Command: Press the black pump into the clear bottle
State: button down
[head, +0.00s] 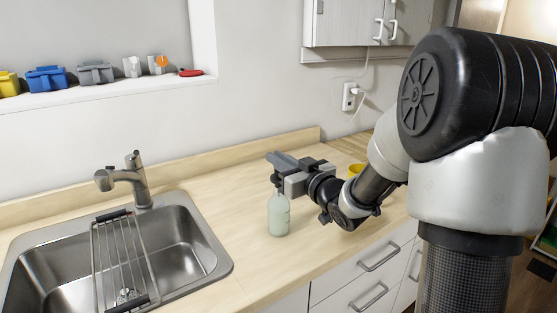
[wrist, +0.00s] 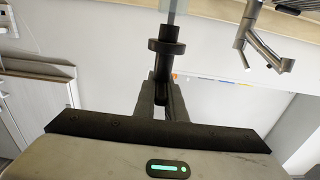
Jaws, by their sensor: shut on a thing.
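The clear bottle (head: 279,216), pale green and translucent, stands upright on the wooden counter right of the sink in the head view. My gripper (head: 279,164) is directly above its neck, reaching in level from the right. In the wrist view, the black pump (wrist: 166,47) is held between the two fingers of my gripper (wrist: 161,95), which are shut on it. Its wide collar and a narrower black part extend towards the top edge, where a pale translucent strip shows. I cannot tell whether that strip is tube or bottle. How far the pump sits in the neck is unclear.
The steel sink (head: 215,258) with its faucet (head: 126,180) and wire rack (head: 124,262) is at the left. A yellow object (head: 355,170) stands on the counter behind my arm. Several small items line the wall ledge (head: 100,95). The counter around the bottle is clear.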

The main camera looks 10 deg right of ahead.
jog(key=shift+f+b, duration=1.35)
jog(key=shift+b, duration=0.15)
dwell(1.7)
jog(key=c, duration=1.7)
grip_release()
jog(key=shift+c, duration=0.2)
jog(key=shift+s, duration=0.1)
